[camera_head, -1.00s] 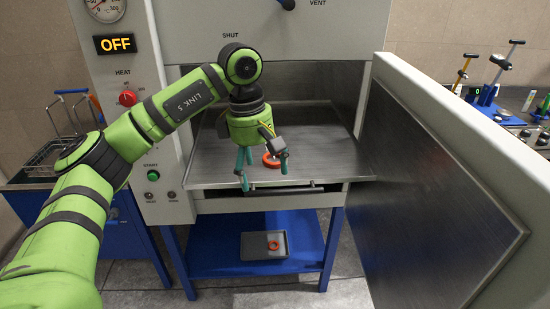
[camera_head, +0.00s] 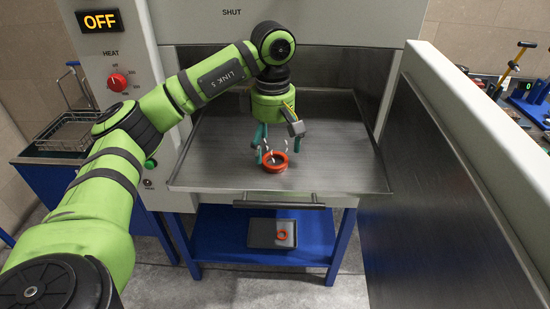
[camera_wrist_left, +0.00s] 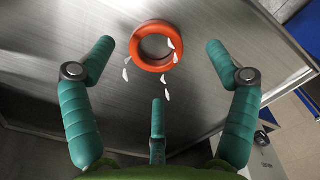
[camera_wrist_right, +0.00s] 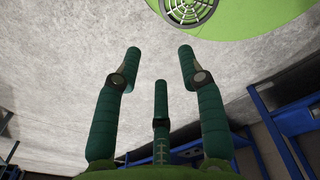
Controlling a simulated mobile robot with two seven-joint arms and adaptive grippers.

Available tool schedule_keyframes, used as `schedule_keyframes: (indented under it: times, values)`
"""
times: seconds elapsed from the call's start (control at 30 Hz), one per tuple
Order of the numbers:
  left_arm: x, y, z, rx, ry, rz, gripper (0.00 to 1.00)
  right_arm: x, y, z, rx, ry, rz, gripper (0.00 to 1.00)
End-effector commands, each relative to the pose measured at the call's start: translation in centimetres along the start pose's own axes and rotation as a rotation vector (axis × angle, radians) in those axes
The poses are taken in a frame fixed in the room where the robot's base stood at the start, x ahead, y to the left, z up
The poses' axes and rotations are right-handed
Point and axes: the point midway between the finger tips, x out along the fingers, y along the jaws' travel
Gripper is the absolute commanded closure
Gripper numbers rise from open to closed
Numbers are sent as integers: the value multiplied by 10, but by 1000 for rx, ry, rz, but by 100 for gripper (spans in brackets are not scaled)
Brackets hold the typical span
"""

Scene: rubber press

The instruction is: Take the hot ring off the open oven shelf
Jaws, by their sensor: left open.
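The hot ring (camera_head: 275,168) is orange-red and lies flat on the grey metal oven shelf (camera_head: 330,178), near its front. Small white wisps show around it. My left gripper (camera_head: 276,147) is open and points down above the ring, its fingers apart. In the left wrist view the ring (camera_wrist_left: 137,50) lies ahead, between the lines of the two side fingers (camera_wrist_left: 160,50), with nothing held. My right gripper (camera_wrist_right: 159,50) shows only in the right wrist view, open and empty over a pale floor.
The open oven door (camera_head: 440,180) stands along the right. Below the shelf, a grey tray (camera_head: 257,236) with a small orange ring (camera_head: 282,235) sits on a blue lower shelf (camera_head: 215,240). A wire basket (camera_head: 70,130) stands at left. The control panel (camera_head: 120,60) reads OFF.

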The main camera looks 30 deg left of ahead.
Motion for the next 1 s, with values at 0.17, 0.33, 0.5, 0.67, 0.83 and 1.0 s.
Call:
schedule_keyframes:
  times: [0.17, 0.33, 0.5, 0.67, 0.83, 1.0]
  values:
    - [23, 0, 1, -1, 0, -4, 13, -16, 1, -12, 0, 19, 1, 60]
    - [32, 0, 1, 0, 0, 0, 13, -17, 4, -34, 0, 56, 5, 60]
    - [32, 0, 1, 0, 0, 0, 21, -16, 4, -35, 0, 57, 5, 60]
    - [32, 0, 1, 0, 0, -1, 65, -16, 3, -28, 0, 45, 4, 60]
    - [32, 0, 1, 0, 0, -2, 65, -16, 2, -20, -1, 32, 2, 60]
    - [32, 0, 1, 0, 1, -3, 65, -15, 2, -19, -1, 30, 2, 60]
